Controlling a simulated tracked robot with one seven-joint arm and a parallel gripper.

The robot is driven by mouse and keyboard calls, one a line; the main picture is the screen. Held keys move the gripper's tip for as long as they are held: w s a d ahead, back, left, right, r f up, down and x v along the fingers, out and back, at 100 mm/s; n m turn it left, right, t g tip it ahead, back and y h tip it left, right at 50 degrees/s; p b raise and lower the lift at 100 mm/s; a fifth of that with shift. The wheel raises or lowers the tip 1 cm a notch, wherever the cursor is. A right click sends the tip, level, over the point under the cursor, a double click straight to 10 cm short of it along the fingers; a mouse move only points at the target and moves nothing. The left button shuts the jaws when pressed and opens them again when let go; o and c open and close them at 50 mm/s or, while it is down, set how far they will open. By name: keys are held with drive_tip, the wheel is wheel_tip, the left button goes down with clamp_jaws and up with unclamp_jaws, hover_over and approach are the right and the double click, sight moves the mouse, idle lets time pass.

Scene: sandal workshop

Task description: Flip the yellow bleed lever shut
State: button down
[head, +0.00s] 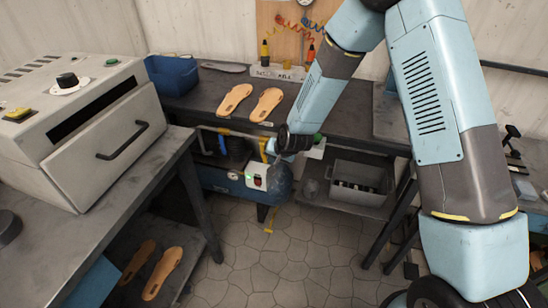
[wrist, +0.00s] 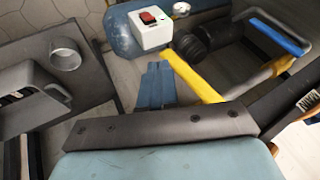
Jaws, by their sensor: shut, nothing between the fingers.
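My gripper (wrist: 158,68) is shut and empty; its two blue fingers lie side by side in the middle of the wrist view. The yellow bleed lever (wrist: 195,77) is a long bar just right of my fingers, slanting toward the lower right, with no clear contact visible. In the head view the yellow lever (head: 263,150) shows as a small upright strip beside my wrist, above the compressor. The compressor has a blue tank (wrist: 123,37) and a white switch box (wrist: 150,30) with a red switch. My arm partly hides this area in the head view.
A pipe with a blue lever (wrist: 278,36) runs right of the yellow one in the wrist view. A grey bin (head: 358,180) sits on the low shelf. The bench above holds sandal soles (head: 267,104). A large press (head: 78,125) stands at left. Floor in front is clear.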

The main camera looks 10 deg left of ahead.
drive_tip(key=shift+a, duration=0.1)
drive_tip(key=shift+a+f, duration=0.3)
drive_tip(key=shift+a, duration=0.35)
drive_tip(key=d+v, duration=0.1)
drive_tip(key=v, duration=0.9)
drive_tip(key=shift+d+f, duration=0.3)
drive_tip(key=shift+f, duration=0.1)
